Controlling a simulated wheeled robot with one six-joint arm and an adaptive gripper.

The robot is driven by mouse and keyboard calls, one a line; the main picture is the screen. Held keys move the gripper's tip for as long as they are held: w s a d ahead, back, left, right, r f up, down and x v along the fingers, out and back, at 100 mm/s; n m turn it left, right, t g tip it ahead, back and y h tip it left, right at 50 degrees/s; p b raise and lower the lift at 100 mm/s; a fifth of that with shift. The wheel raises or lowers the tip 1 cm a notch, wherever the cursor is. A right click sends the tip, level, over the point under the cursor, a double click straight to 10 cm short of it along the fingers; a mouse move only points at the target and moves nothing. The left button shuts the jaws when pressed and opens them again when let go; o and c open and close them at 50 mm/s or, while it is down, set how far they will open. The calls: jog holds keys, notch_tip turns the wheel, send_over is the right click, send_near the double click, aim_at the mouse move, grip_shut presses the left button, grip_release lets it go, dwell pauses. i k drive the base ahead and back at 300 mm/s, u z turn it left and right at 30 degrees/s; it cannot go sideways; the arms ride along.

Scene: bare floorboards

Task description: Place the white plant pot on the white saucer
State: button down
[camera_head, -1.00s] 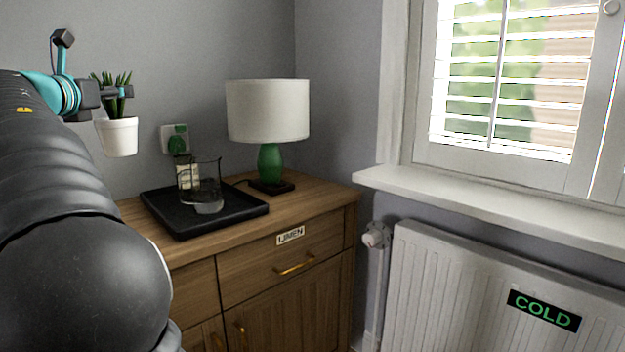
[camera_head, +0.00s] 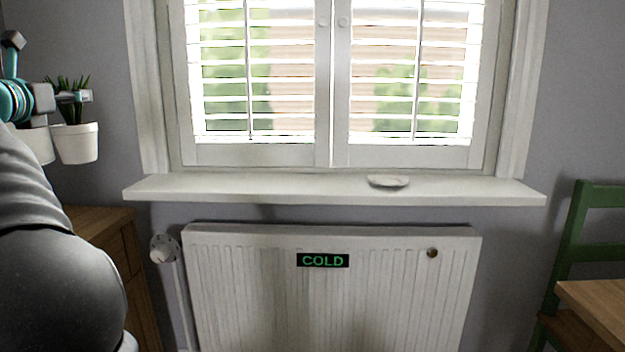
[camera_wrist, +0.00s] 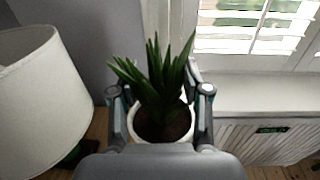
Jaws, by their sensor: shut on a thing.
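The white plant pot (camera_head: 77,145) with a spiky green plant hangs in the air at the left of the head view. My gripper (camera_head: 76,97) is shut on it. In the wrist view the pot's rim (camera_wrist: 139,137) and dark soil show between the two fingers of my gripper (camera_wrist: 161,105). The pot looks upright. The white saucer (camera_head: 388,181) lies on the windowsill, right of its middle, well to the right of the pot. Nothing shows on the saucer.
The white windowsill (camera_head: 260,187) runs below the shuttered window and is otherwise bare. A radiator (camera_head: 330,300) marked COLD is under it. The wooden cabinet (camera_head: 98,222) is at left. A lamp shade (camera_wrist: 40,95) stands close left in the wrist view. A green chair (camera_head: 570,235) is at right.

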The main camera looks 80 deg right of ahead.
aim_at(388, 182)
jog(key=z, duration=2.45)
jog(key=i, duration=0.2)
jog(key=u, duration=0.1)
